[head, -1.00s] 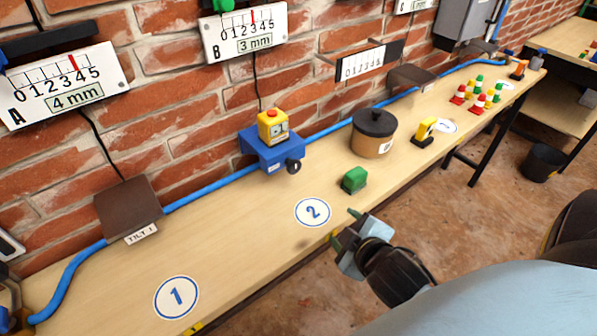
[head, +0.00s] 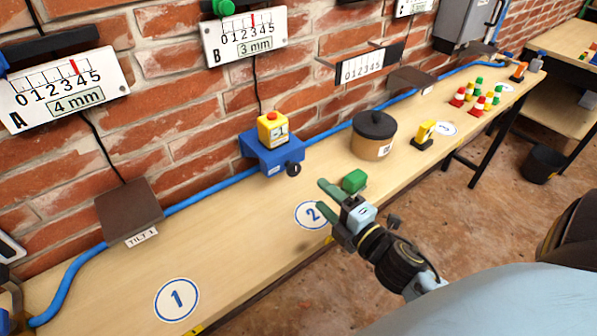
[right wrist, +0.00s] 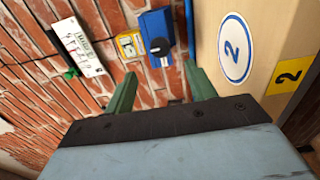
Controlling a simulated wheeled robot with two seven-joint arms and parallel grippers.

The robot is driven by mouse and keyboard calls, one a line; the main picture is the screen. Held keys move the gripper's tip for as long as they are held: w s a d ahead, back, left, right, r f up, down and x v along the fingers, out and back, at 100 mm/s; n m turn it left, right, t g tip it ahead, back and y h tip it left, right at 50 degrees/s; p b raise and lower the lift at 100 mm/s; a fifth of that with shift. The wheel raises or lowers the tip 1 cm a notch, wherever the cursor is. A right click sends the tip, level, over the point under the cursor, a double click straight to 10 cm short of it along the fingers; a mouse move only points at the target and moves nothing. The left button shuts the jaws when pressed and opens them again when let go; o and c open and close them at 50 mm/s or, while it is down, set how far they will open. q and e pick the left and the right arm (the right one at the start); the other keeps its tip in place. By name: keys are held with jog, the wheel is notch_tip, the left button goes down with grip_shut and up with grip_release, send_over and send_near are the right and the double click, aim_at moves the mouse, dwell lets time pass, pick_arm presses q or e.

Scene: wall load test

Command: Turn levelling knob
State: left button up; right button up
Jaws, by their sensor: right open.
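The levelling knob (head: 293,169) is a small black knob on the front of a blue wall bracket (head: 268,150). A yellow instrument with a red top (head: 272,130) sits on the bracket. In the right wrist view the knob (right wrist: 159,47) shows ahead, between the lines of the fingers and beyond their tips. My right gripper (head: 321,195) has green fingers, open and empty. It is over the bench near the round "2" mark, to the right of and nearer than the knob, not touching it. My left gripper is not in view.
A wooden bench (head: 235,235) runs along the brick wall. A lidded brown pot (head: 373,138) and a yellow device (head: 424,135) stand farther right. A brown tilt plate (head: 128,208) is at left. The bench front is clear.

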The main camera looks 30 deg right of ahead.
aim_at(296, 171)
jog(key=w, duration=0.9)
jog(key=shift+w+a, duration=0.4)
jog(key=shift+c, duration=0.4)
jog(key=c, duration=0.9)
jog(key=shift+p, duration=0.3)
jog(key=shift+m, duration=0.4)
jog(key=shift+r+m+p, duration=0.1)
jog(key=shift+m+p, duration=0.6)
jog(key=shift+m, duration=0.3)
jog(key=shift+m+p, duration=0.8)
jog(key=shift+m, duration=0.7)
